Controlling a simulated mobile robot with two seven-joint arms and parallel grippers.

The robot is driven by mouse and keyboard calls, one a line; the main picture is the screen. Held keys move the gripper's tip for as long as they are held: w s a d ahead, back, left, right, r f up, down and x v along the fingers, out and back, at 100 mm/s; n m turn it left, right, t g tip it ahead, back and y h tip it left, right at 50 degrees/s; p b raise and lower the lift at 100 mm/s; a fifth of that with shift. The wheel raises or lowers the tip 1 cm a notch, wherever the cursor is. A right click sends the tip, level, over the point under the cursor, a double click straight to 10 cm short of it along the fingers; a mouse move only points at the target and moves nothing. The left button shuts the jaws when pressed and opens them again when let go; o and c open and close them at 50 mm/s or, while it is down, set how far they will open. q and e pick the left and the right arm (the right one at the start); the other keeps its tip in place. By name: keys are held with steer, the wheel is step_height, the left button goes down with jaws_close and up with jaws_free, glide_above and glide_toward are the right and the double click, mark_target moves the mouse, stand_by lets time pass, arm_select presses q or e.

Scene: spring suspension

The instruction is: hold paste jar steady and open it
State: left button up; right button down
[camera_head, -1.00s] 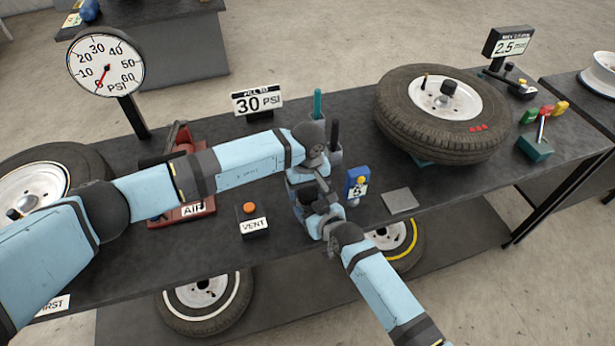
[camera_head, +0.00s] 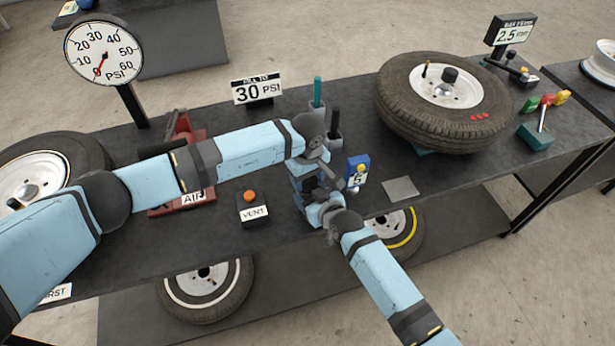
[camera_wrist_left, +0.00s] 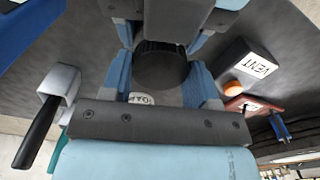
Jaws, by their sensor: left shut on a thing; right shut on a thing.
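The paste jar (camera_wrist_left: 160,68) shows in the left wrist view as a dark, round, ribbed piece between blue fingers. My left gripper (camera_wrist_left: 162,88) is shut on it, with one finger on each side. In the head view my left gripper (camera_head: 306,178) comes down over the jar from the back left. My right gripper (camera_head: 318,194) reaches in from the front right, low and close against the left one, and is shut on the jar too.
The VENT box (camera_head: 251,208) with an orange button and a red AIR unit (camera_head: 182,165) stand left of the hands. A small blue device (camera_head: 357,172) and grey pad (camera_head: 401,189) are right. A large tire (camera_head: 400,105) lies farther right.

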arm_select(q)
steer(key=n, duration=0.7)
steer(key=shift+n, duration=0.4)
steer(key=o, duration=1)
steer(key=shift+r, duration=0.15)
